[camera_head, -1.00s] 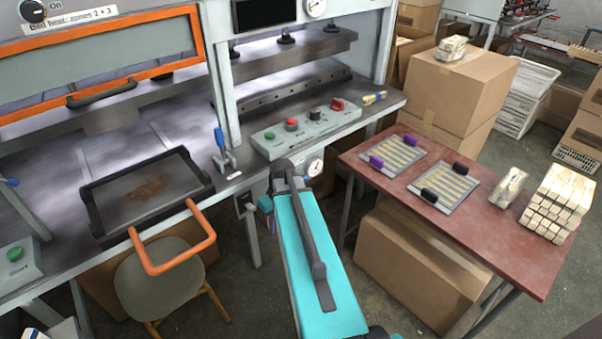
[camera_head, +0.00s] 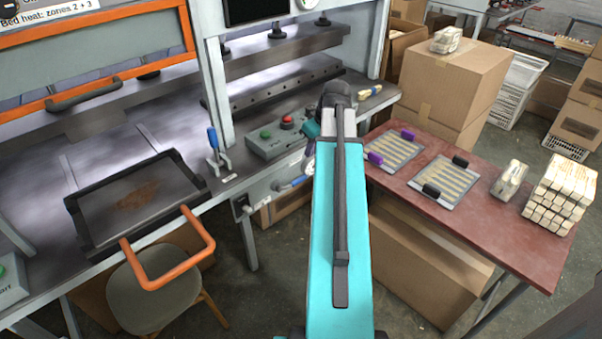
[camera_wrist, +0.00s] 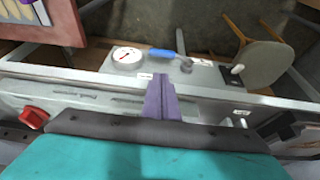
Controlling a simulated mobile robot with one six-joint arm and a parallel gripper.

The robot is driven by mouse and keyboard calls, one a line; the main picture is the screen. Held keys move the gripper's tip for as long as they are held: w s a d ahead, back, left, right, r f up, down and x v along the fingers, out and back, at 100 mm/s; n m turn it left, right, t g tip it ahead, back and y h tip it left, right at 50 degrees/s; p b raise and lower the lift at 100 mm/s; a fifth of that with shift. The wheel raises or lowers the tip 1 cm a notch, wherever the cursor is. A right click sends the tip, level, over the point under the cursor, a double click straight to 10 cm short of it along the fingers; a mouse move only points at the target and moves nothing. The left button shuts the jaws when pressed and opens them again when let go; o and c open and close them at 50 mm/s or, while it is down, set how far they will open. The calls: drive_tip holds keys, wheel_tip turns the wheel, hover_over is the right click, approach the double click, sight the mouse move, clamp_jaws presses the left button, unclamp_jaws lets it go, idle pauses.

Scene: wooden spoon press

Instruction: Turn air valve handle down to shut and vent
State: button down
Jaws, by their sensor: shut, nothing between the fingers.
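The air valve's blue handle (camera_wrist: 180,42) shows in the wrist view on a pale grey panel, beside a round white gauge (camera_wrist: 127,57). In the head view the blue handle (camera_head: 299,182) shows on the press front below the button box, just left of my arm. My gripper (camera_wrist: 163,80) is shut and empty, its purple-grey fingers in the middle of the wrist view.
A button box (camera_head: 277,138) sits on the bench edge above the valve; its red knob (camera_wrist: 33,117) is at the wrist view's left. A red table (camera_head: 480,225) with spoon trays stands to the right. A stool (camera_head: 160,285) and dark tray (camera_head: 135,200) are at the left.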

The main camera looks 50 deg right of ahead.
drive_tip(key=shift+f, duration=0.1)
idle(0.3)
drive_tip(key=p, duration=0.2)
hover_over(301, 180)
drive_tip(key=s, duration=0.1)
drive_tip(key=shift+f, duration=4.7)
drive_tip(key=shift+s+p+x, duration=0.15)
drive_tip(key=shift+p+x, duration=0.05)
drive_tip(key=shift+x, duration=0.75)
drive_tip(key=shift+s+p+x, duration=0.15)
drive_tip(key=shift+x, duration=0.75)
drive_tip(key=shift+a+f, duration=0.1)
drive_tip(key=shift+a, duration=0.1)
drive_tip(key=shift+w+f, duration=0.1)
drive_tip(key=shift+w, duration=0.05)
